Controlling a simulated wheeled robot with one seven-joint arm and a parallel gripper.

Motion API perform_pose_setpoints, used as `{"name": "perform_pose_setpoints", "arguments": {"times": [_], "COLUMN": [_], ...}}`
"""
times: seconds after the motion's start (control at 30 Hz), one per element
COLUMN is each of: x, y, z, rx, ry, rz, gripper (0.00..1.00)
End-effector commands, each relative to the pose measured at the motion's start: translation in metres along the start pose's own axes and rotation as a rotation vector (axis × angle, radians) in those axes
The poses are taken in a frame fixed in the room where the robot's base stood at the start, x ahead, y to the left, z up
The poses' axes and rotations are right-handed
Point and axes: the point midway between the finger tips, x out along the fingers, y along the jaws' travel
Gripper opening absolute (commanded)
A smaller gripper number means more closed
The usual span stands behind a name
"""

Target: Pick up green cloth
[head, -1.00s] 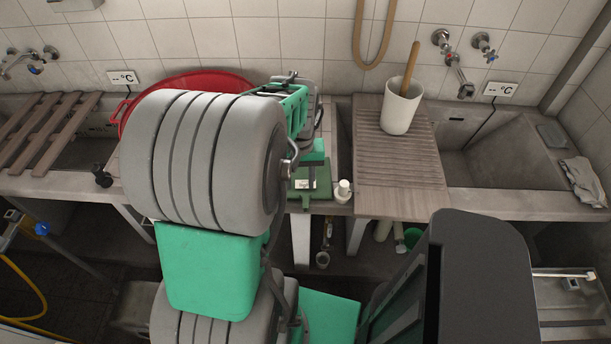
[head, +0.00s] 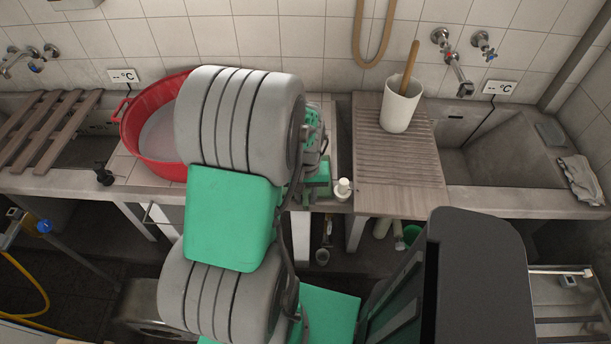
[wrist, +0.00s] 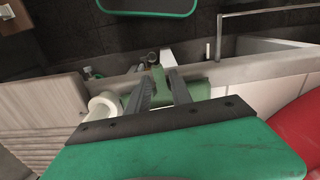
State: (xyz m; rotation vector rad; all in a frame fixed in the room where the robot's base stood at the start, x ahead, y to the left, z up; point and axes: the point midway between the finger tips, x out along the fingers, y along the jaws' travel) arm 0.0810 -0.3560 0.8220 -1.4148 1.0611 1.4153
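The green cloth (head: 322,191) lies at the front edge of the counter in the head view, mostly hidden by my arm. In the wrist view the green cloth (wrist: 200,91) shows on both sides of my fingers and in the gap between them. My gripper (wrist: 164,72) is over the cloth with its two dark fingers apart. The fingers look open, and whether they touch the cloth is unclear. In the head view my gripper is largely hidden behind my own arm.
A small white bottle (head: 343,188) stands right beside the cloth. A red basin (head: 150,125) is to the left. A ribbed washboard (head: 400,165) with a white pot (head: 401,104) is to the right. A grey cloth (head: 580,180) lies at the far right.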

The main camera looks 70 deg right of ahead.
Motion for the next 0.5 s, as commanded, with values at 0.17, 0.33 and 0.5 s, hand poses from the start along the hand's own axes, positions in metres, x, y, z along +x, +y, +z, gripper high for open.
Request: {"name": "perform_pose_setpoints", "arguments": {"times": [0.17,0.33,0.5], "x": [-0.0003,-0.0004,-0.0004], "y": [-0.0001,-0.0001,-0.0001], "z": [-0.0001,-0.0001,-0.0002], "rx": [0.0,0.0,0.0], "ry": [0.0,0.0,0.0], "rz": [0.0,0.0,0.0], "gripper": [0.11,0.0,0.0]}}
